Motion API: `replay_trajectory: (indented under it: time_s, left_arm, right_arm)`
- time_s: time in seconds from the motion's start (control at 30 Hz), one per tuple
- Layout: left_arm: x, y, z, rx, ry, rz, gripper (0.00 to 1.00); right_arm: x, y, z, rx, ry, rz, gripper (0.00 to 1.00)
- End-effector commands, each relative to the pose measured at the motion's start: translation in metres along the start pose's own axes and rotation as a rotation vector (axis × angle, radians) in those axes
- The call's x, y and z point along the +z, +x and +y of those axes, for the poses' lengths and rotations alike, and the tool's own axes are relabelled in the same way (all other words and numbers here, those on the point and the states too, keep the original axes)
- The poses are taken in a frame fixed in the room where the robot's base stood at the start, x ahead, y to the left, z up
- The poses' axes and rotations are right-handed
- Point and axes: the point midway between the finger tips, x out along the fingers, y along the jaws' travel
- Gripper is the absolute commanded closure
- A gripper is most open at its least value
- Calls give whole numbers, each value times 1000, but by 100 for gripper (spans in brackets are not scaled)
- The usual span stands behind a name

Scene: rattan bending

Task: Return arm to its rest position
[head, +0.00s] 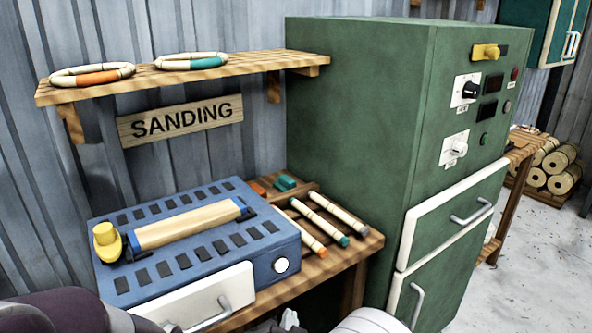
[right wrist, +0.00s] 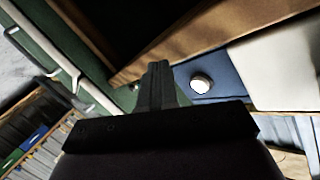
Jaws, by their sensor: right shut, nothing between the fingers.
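My right gripper (right wrist: 157,72) shows in the right wrist view with its dark fingers together, shut and empty. Beyond the fingertips in that view are the blue sanding machine's side with its round white button (right wrist: 201,83) and the wooden bench edge (right wrist: 215,40); the gripper appears apart from them. In the head view, only pale and dark parts of my arms show along the bottom edge, in front of the bench. My left gripper cannot be made out.
The blue sanding machine (head: 262,245) with a white drawer (head: 215,295) sits on a wooden bench (head: 345,262). Several short rods (head: 320,228) lie beside it. A green cabinet (head: 355,110) stands right. A shelf (head: 190,72) holds two rings. Floor (head: 530,270) at far right is clear.

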Motion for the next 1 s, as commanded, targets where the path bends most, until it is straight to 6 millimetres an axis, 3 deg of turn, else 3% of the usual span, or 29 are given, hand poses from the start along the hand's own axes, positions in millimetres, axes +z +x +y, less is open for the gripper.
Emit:
replay_trajectory:
  time_s: [0.03,0.1,0.2,0.33,0.5,0.6,0.63,0.67,0.7,1.0]
  left_arm:
    - [0,0,0,0,0,0,1]
    - [0,0,0,0,0,0,1]
    - [0,0,0,0,0,0,1]
    - [0,0,0,0,0,0,1]
    - [0,0,0,0,0,0,1]
    - [0,0,0,0,0,0,1]
    - [0,0,0,0,0,0,1]
    - [-3,-30,0,0,0,-2,1]
    - [-5,-48,0,0,0,-1,1]
    - [-16,-138,0,0,0,0,1]
  right_arm:
    - [30,-8,0,-10,-78,-195,100]
    - [60,-29,15,-5,-209,-496,100]
    - [67,-72,53,22,-371,-842,100]
    - [40,-129,110,84,-510,-1153,100]
    - [-14,-181,170,203,-549,-1327,100]
    - [-54,-175,194,291,-450,-1222,100]
    - [-59,-174,204,325,-410,-1211,100]
    - [-83,-181,186,313,-425,-1218,100]
    - [-97,-184,176,308,-429,-1221,100]
    - [-174,-202,134,307,-428,-1220,100]
